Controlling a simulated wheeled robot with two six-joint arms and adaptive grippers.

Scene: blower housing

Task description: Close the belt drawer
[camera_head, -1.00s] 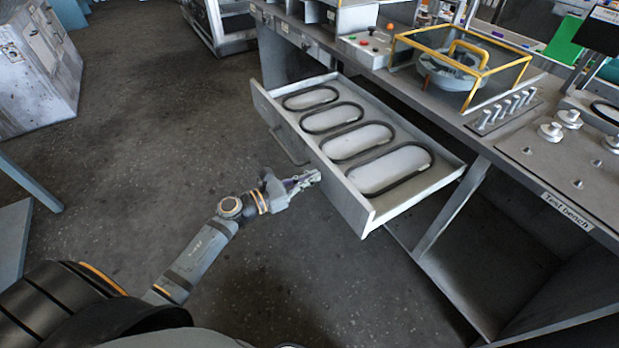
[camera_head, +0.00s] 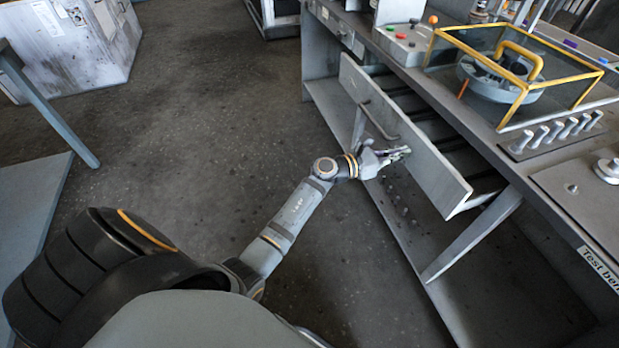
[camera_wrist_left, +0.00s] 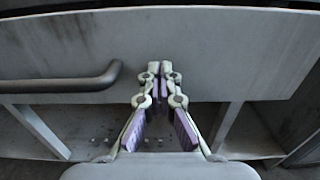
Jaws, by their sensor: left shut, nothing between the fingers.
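In the left wrist view, the closed fingertips (camera_wrist_left: 165,68) appear against the panel. My right gripper is not in view.
The test bench top (camera_head: 480,125) carries a yellow-framed guard (camera_head: 520,75), a row of grey pegs (camera_head: 555,132) and a button box (camera_head: 408,40). A slanted bench brace (camera_head: 470,235) stands below the drawer.

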